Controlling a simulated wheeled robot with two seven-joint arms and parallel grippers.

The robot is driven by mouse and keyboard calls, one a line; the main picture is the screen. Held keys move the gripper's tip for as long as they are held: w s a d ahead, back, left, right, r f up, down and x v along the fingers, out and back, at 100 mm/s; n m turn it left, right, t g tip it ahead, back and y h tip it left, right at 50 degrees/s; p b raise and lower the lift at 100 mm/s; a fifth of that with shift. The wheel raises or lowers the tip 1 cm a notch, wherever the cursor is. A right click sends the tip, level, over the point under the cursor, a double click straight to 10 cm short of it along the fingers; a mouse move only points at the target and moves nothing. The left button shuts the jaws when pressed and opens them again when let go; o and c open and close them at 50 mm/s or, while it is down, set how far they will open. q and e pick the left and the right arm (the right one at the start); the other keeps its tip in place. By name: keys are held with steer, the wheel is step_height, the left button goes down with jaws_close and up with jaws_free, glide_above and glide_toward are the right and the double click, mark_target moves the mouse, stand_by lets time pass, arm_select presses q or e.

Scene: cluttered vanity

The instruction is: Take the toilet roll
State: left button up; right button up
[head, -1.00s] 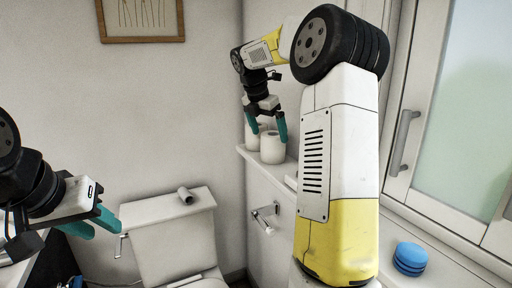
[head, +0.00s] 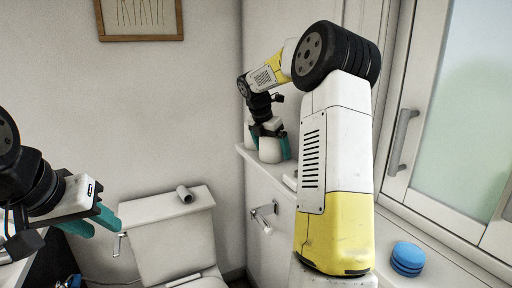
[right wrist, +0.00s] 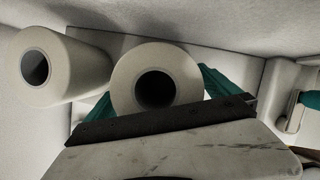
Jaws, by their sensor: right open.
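A white toilet roll (head: 270,154) stands upright on the ledge at the wall. My right gripper (head: 270,146) is open and lowered over it, with one teal finger on each side. In the right wrist view the same roll (right wrist: 124,78) shows its dark core hole from above, between the fingers; I cannot tell whether they touch it. A second white roll (right wrist: 82,70) stands close beside it on the left, and is mostly hidden in the head view. My left gripper (head: 98,224) is at the far left, its teal fingers apart and empty.
A metal holder (head: 264,216) sticks out of the wall below the ledge (head: 252,158). A blue round stack (head: 408,258) lies on the right-hand counter, beside a glass-fronted cabinet (head: 460,110).

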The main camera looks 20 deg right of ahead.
steer(key=shift+c, duration=0.4)
steer(key=c, duration=1.4)
steer(key=shift+r, duration=0.1)
